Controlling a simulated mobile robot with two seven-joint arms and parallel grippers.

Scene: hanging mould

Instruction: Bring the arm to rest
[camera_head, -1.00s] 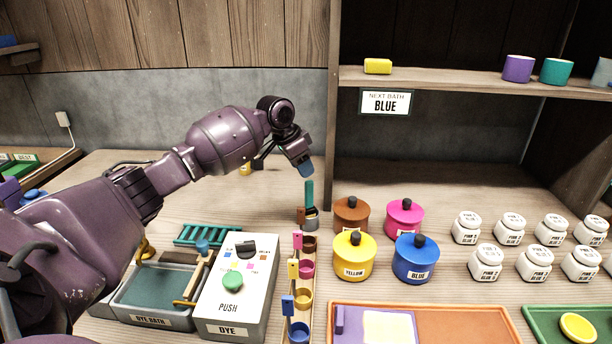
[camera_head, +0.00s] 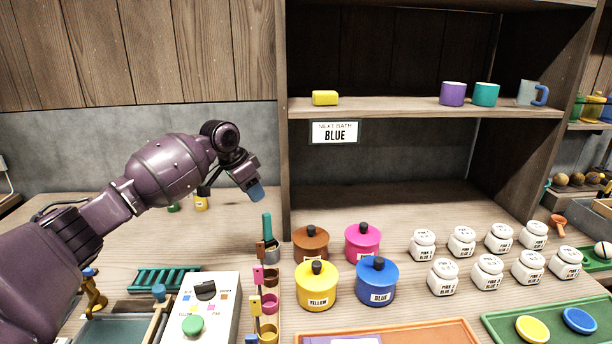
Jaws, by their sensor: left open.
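My left arm comes in from the left, with its purple links over the left part of the bench. My left gripper (camera_head: 256,191) hangs in the air above the back of the bench, left of the shelf post. It points down and to the right, with a bluish tip and nothing seen in it. It is open and apart from the teal-handled tool (camera_head: 267,226) standing below it. My right gripper is out of view.
Brown, pink, yellow (camera_head: 317,287) and blue (camera_head: 376,282) lidded pots stand right of the scoop rack (camera_head: 262,305). The dye box (camera_head: 208,305) is at front left. Several white jars (camera_head: 488,271) stand at right. The shelf (camera_head: 420,106) holds cups and a yellow block (camera_head: 325,98).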

